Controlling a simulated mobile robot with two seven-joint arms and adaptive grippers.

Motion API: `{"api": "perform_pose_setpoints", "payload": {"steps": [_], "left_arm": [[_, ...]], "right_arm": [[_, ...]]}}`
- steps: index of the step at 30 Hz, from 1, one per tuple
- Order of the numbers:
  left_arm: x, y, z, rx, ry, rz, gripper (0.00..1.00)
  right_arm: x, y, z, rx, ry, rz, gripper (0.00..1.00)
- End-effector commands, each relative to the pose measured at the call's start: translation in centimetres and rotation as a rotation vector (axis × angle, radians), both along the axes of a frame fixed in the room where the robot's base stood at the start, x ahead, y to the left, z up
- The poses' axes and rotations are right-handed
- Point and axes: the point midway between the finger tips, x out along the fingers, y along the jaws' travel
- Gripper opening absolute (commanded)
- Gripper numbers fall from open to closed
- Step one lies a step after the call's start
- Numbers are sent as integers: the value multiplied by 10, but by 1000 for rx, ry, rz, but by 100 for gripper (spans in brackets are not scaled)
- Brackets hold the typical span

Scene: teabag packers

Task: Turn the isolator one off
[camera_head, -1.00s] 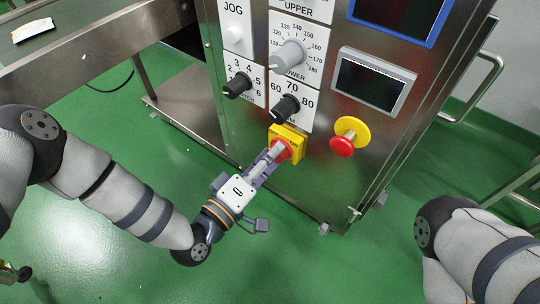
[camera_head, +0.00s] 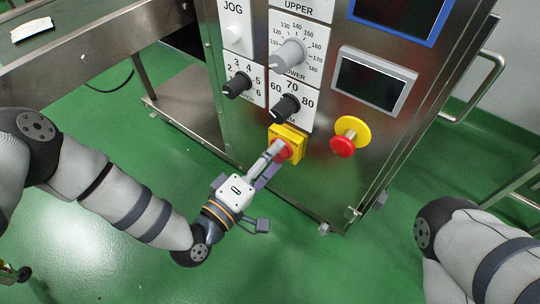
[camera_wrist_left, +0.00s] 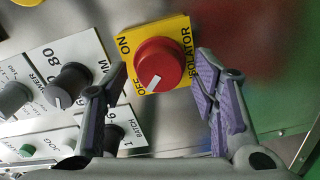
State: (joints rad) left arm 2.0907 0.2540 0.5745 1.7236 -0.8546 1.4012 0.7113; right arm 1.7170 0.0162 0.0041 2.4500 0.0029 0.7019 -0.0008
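The isolator is a red round knob (camera_wrist_left: 158,65) on a yellow plate (camera_wrist_left: 183,25) in the left wrist view. Its white mark points down and left, towards the word OFF. In the head view the isolator's yellow plate (camera_head: 297,137) is low on the steel panel, its knob partly hidden by my left gripper (camera_head: 268,160). In the left wrist view my left gripper (camera_wrist_left: 160,100) is open, one purple-padded finger on each side of the knob, with visible gaps and nothing held. My right arm shows at lower right, but its gripper is out of view.
A red emergency button on a yellow base (camera_head: 345,136) sits to the right of the isolator. Black knobs (camera_head: 285,107) and a grey dial (camera_head: 288,55) are above it. A small screen (camera_head: 372,82) is at upper right. The green floor (camera_head: 300,260) below is clear.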

Motion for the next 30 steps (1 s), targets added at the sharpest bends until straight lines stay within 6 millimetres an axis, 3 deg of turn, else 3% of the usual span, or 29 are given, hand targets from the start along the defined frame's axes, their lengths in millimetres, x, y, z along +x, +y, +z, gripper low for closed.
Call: {"api": "perform_pose_setpoints", "payload": {"steps": [8, 21, 30], "left_arm": [[-4, 4, 0, 1, 0, 1, 54], [-86, 64, 0, 1, 1, 1, 54], [-97, 71, 0, 0, -2, 1, 54]], "right_arm": [[0, 0, 0, 0, 0, 0, 40], [0, 0, 0, 0, 0, 0, 40], [0, 0, 0, 0, 0, 0, 40]]}}
